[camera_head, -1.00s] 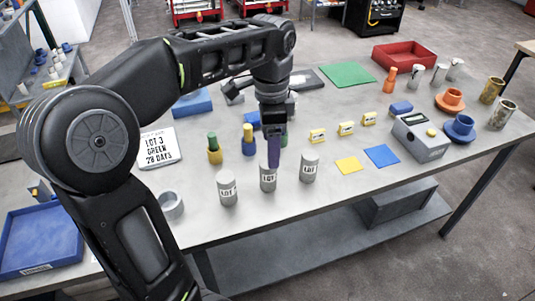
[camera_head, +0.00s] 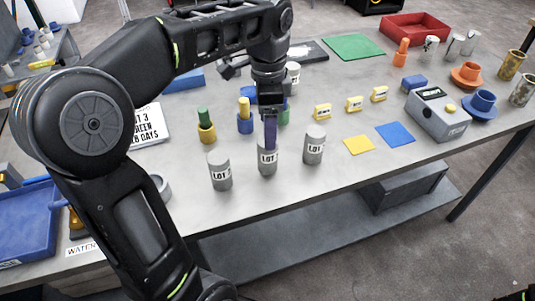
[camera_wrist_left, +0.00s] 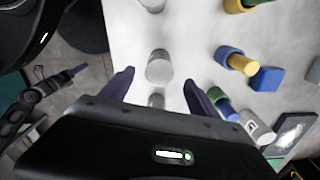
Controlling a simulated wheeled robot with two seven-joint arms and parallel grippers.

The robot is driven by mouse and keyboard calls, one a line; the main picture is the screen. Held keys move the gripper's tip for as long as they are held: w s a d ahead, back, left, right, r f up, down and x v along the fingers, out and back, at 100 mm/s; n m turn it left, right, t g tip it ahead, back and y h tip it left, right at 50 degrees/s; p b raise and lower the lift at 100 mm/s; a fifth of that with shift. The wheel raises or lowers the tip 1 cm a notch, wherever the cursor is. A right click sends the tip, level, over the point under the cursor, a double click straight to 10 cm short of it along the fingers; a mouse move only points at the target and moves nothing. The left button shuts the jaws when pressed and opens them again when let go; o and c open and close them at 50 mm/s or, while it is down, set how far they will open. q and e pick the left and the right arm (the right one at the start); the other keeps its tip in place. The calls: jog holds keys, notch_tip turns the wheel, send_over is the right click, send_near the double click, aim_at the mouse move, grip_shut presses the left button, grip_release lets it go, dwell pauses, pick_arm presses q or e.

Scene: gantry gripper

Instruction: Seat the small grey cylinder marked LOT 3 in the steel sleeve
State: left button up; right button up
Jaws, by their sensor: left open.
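Three small grey cylinders with white LOT labels stand upright in a row near the table's front edge: left (camera_head: 220,172), middle (camera_head: 267,163) and right (camera_head: 314,146). Their lot numbers are too small to read surely. My left gripper (camera_head: 270,143) points down at the middle cylinder, one finger covering part of its top. In the left wrist view my left gripper (camera_wrist_left: 159,80) is open, with the middle cylinder (camera_wrist_left: 158,68) near the gap between its fingertips; contact is unclear. A grey ring (camera_head: 161,186), probably the steel sleeve, is partly hidden by my arm. My right gripper is out of view.
A sign (camera_head: 149,126) reading LOT 3 GREEN 28 DAYS lies behind my arm. Coloured cylinders in cups (camera_head: 206,132) stand behind the row. Yellow tags (camera_head: 355,103), a yellow square (camera_head: 359,145), a blue square (camera_head: 395,134) and a grey device (camera_head: 437,115) lie to the right.

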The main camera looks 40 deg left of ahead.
aim_at(268, 155)
pick_arm(q)
jog(key=shift+f, duration=1.3)
notch_tip(268, 155, down, 5)
jog(key=shift+f+p, duration=0.1)
jog(key=shift+p, duration=0.3)
jog(key=shift+c, duration=0.3)
grip_shut()
